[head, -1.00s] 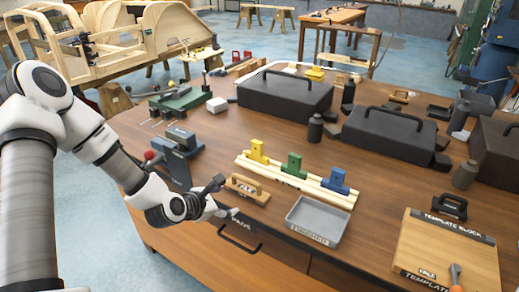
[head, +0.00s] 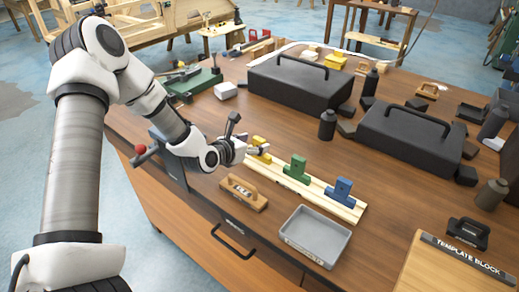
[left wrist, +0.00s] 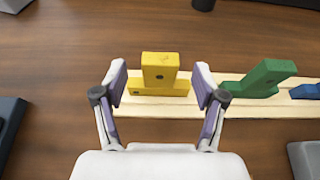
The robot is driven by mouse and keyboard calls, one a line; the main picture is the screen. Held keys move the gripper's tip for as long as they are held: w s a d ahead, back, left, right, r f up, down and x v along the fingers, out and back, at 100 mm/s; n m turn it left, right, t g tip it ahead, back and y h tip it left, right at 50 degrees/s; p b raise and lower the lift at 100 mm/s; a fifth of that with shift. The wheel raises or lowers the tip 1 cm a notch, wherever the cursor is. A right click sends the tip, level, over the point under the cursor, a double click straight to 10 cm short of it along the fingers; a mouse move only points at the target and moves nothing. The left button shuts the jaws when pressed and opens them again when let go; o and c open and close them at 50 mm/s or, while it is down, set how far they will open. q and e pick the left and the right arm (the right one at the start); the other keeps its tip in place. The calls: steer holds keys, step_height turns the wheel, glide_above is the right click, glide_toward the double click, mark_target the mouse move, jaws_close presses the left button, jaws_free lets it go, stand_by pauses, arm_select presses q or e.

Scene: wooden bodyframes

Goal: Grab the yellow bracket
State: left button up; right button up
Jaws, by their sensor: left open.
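The yellow bracket (left wrist: 159,76) stands on a pale wooden rail (left wrist: 140,107), at the rail's left end in the left wrist view. In the head view the yellow bracket (head: 259,146) shows just beyond my left gripper (head: 243,150), which partly covers it. In the left wrist view my left gripper (left wrist: 160,85) is open, with one finger on each side of the bracket's base and a small gap on both sides. A green bracket (left wrist: 262,79) and a blue bracket (left wrist: 306,91) stand to the right on the same rail. My right gripper is not in view.
A grey metal tray (head: 316,235) and a wooden-handled block (head: 243,192) lie in front of the rail. Black toolboxes (head: 300,80) stand behind it. A dark block (head: 168,155) is left of my gripper. Bare tabletop shows behind the rail.

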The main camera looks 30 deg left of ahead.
arm_select(q)
steer(key=x, duration=0.2)
steer(key=shift+w+f, duration=0.1)
steer(key=shift+w, duration=0.15)
steer(key=shift+s, duration=0.3)
steer(key=c, duration=0.5)
jaws_close()
